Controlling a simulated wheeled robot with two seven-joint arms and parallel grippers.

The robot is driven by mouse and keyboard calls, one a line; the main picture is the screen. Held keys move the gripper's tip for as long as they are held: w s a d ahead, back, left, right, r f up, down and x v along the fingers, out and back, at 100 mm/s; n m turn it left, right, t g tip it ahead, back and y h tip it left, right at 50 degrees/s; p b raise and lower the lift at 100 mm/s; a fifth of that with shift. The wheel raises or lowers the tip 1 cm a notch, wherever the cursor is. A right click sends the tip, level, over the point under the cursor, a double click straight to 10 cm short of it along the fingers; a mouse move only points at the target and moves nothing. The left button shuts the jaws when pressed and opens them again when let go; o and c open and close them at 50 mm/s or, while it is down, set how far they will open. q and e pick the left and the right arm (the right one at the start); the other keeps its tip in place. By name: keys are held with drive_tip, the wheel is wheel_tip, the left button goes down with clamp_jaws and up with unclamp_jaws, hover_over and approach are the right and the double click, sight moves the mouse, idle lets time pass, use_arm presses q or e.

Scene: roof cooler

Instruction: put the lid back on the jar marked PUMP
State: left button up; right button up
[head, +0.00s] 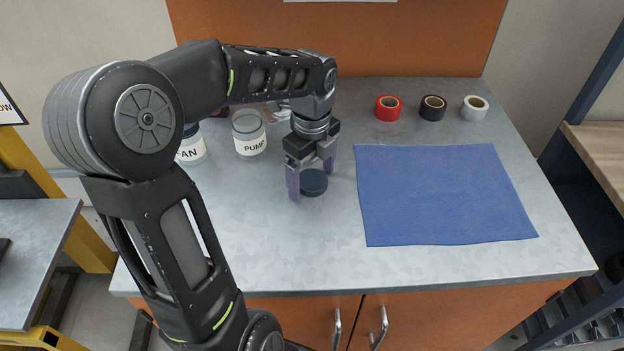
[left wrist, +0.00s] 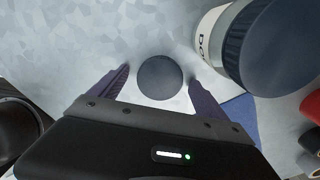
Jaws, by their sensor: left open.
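The PUMP jar (head: 249,135) is clear glass with a white label and stands upright with its mouth open, left of my left gripper. A dark round lid (head: 313,183) lies flat on the grey worktop. My left gripper (head: 311,174) is open and points down over this lid, one purple finger on each side. In the left wrist view the lid (left wrist: 160,77) shows between the two spread fingertips (left wrist: 159,70), with gaps on both sides. Whether the fingertips reach lid height is hard to tell. My right gripper is not in view.
A jar labelled FAN (head: 191,149) is partly behind my arm. A dark-lidded jar with a label starting "DO" (left wrist: 208,38) is close to one finger. A blue mat (head: 440,195) lies right; red (head: 388,108), black (head: 432,108) and white (head: 474,108) tape rolls stand behind it.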

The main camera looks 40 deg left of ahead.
sight(312, 180)
use_arm(q)
drive_tip(key=c, duration=1.4)
wheel_tip(312, 180, up, 10)
idle(0.7)
